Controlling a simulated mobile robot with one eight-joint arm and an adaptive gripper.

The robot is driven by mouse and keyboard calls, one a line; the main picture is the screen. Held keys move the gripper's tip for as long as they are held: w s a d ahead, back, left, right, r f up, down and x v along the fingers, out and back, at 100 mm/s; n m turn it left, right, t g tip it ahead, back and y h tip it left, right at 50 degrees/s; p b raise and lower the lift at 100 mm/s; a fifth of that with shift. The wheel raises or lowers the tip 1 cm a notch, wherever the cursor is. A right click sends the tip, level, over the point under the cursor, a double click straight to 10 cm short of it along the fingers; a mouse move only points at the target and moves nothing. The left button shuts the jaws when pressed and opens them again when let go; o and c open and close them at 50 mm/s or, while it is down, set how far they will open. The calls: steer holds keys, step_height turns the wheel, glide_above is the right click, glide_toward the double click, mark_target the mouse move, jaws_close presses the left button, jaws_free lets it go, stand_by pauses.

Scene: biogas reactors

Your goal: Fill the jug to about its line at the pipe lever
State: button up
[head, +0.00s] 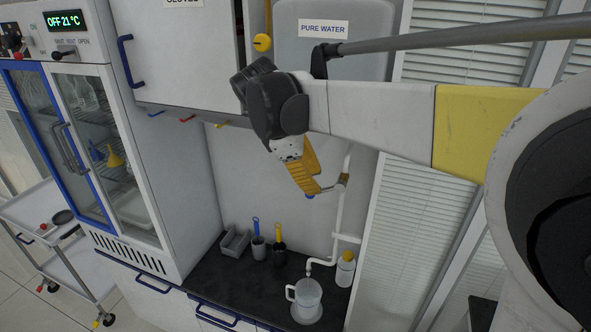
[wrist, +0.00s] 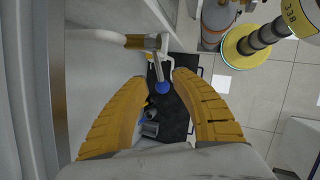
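The clear jug (head: 308,299) stands upright on the dark counter, its handle to the left, below the bent end of the white pipe (head: 338,215). Its fill line and any water in it are too small to tell. The pipe lever (head: 328,188) sticks out from a brass valve (head: 343,180). In the wrist view the lever's blue knob (wrist: 163,88) shows between the yellow fingers of my gripper (wrist: 162,79), which are apart. In the head view my gripper (head: 311,189) is up at the lever, well above the jug. I cannot tell whether a finger touches the knob.
A white bottle with a yellow cap (head: 345,269) stands right beside the jug. Two dark cups with tools (head: 259,247) and a grey bin (head: 235,243) stand at the counter's back left. A glass-door cabinet (head: 100,140) is at left. The counter's front left is clear.

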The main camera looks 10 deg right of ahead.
mark_target(323, 191)
steer(key=x, duration=0.5)
jaws_close()
steer(key=y, duration=0.1)
steer(key=r+t+y, duration=0.1)
steer(key=shift+w+r+m+t+y+p, duration=0.1)
steer(key=shift+r+m+t+y+p, duration=0.1)
steer(key=shift+m+t+y+p, duration=0.15)
steer(key=shift+w+a+r+t+y, duration=0.15)
steer(key=shift+a+r+t+y, duration=0.2)
steer(key=shift+y, duration=0.4)
steer(key=shift+d, duration=0.1)
